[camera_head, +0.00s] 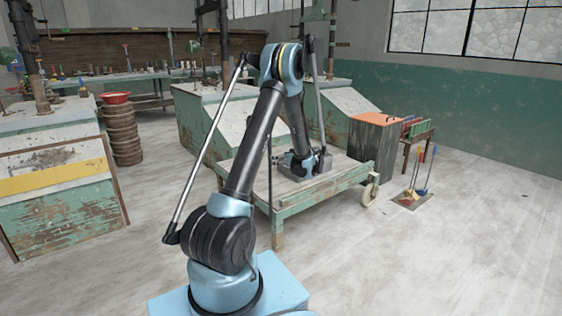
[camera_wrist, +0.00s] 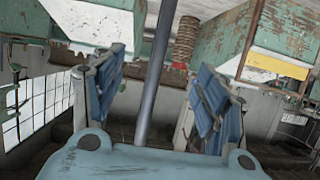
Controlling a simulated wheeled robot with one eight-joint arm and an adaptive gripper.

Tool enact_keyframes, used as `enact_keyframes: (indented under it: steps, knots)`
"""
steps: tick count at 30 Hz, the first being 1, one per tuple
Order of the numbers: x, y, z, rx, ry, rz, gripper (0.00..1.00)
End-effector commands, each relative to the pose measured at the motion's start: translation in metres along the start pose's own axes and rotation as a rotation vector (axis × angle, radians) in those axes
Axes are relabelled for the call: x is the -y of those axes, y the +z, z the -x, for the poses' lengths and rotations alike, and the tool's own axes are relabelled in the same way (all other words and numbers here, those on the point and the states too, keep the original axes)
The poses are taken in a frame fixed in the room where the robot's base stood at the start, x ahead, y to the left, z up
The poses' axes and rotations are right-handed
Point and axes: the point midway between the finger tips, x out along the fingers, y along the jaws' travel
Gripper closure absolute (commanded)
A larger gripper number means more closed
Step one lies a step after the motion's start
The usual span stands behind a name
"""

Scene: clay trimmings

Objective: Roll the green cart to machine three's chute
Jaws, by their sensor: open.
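The green cart (camera_head: 325,194) stands in the middle of the floor in the head view, a low flat bed with worn green rails and a pale wheel at its right end. Behind my arm, machines with sloped fronts stand at the left (camera_head: 60,185), centre (camera_head: 205,115) and right (camera_head: 345,105); I see no number marking machine three. My gripper (camera_wrist: 160,68) is open in the wrist view, its blue-padded fingers spread.
Stacked brown pots with a red bowl (camera_head: 116,98) stand at left. The right foreground floor is clear.

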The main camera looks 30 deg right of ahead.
Motion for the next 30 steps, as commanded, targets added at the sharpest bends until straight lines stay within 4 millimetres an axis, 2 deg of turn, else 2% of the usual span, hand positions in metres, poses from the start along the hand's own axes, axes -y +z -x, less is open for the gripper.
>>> enact_keyframes:
  steps: [21, 30]
  knots:
    - [0.001, 0.0, -0.085, 0.001, -0.002, -0.001, 0.33]
    - [0.001, 0.0, -0.108, 0.001, -0.001, 0.0, 0.33]
